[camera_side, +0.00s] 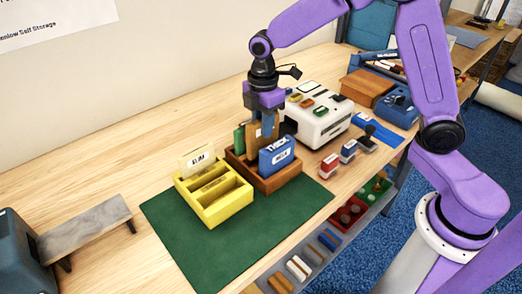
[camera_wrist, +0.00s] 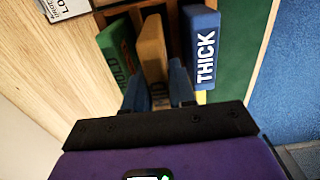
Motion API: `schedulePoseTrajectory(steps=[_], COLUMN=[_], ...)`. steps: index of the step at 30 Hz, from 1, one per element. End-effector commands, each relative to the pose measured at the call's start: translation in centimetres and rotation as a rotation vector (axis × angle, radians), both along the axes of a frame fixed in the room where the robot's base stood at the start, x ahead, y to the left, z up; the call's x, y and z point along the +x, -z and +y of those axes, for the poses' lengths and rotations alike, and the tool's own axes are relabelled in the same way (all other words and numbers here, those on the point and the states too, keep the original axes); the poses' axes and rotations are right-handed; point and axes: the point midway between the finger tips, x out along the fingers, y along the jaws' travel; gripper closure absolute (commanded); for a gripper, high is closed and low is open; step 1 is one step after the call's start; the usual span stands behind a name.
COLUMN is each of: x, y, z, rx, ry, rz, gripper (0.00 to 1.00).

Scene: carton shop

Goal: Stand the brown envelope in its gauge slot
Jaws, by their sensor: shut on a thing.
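My gripper (camera_side: 263,112) points down over a brown wooden box (camera_side: 270,187) and is shut on the brown envelope (camera_side: 253,141). The envelope is upright, between a green piece (camera_side: 239,139) and a blue piece marked THICK (camera_side: 277,155), all at the wooden box. In the wrist view the brown envelope (camera_wrist: 153,48) sits between the fingers, with the green piece (camera_wrist: 117,53) on its left and the blue piece (camera_wrist: 202,50) on its right. The envelope's lower edge is hidden. Left of the wooden box is a yellow slotted box (camera_side: 228,209) with a cream SLIM card (camera_side: 197,162) in its rear slot.
A green mat (camera_side: 170,222) lies under both boxes, with free room at its front and left. A white machine (camera_side: 318,130) stands behind right. Several stamps (camera_side: 329,165) stand to the right. A grey bench (camera_side: 85,228) is at the far left.

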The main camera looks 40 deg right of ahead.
Motion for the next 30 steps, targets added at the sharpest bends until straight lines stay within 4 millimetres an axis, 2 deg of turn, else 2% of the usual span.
schedulePoseTrajectory(steps=[7,11,14,24,27,30], x=[0.0,0.3,0.8,1.9,1.8,1.8], y=[0.0,-0.2,-0.5,-2.0,-2.4,-2.6], z=[0.1,1.2,3.1,12.4,14.4,15.5], rx=[0.000,0.000,0.001,0.001,0.001,0.000], ry=[0.000,-0.002,-0.004,-0.004,-0.002,0.000], rz=[0.000,0.000,-0.001,-0.002,-0.002,-0.001], gripper=[1.00,1.00,1.00,1.00,1.00,1.00])
